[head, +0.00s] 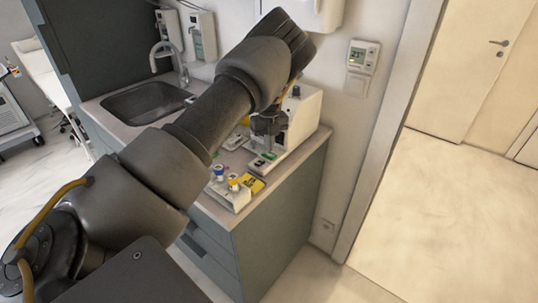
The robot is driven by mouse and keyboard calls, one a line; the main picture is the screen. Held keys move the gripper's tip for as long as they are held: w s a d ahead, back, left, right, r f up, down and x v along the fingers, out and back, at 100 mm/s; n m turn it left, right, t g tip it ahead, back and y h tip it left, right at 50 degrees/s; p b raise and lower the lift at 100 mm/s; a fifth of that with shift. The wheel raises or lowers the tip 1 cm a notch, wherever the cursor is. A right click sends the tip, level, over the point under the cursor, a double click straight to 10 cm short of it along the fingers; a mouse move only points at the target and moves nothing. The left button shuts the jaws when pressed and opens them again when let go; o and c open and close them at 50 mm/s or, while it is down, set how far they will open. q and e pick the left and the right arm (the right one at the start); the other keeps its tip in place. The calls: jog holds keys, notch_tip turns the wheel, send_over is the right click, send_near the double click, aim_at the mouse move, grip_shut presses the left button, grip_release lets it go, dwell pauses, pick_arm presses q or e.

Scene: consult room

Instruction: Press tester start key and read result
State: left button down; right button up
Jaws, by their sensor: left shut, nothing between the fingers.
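The tester seems to be the white device (306,113) on the counter against the wall. Its base reaches forward and has a small green patch (269,155) and a dark patch on it. My left arm comes in from the left and passes over the counter. My left gripper (266,138) is shut and empty, pointing down over the front of the device, just above the base. I cannot tell whether it touches. The arm and gripper hide much of the device; I cannot make out the start key or a result. My right gripper is not in view.
A white tray (236,201) with capped vials and a yellow-and-black card (252,183) sits at the counter's front edge. A sink (148,101) is at the left. Dispensers and a thermostat (362,57) hang on the wall. Open floor lies right, beyond the doorway.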

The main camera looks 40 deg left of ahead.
aim_at(269, 154)
pick_arm(q)
jog(key=shift+f+b, duration=0.5)
jog(key=shift+f, duration=0.5)
dwell(0.3)
jog(key=shift+r, duration=0.2)
jog(key=shift+r+p, duration=2.75)
jog(key=shift+r, duration=0.6)
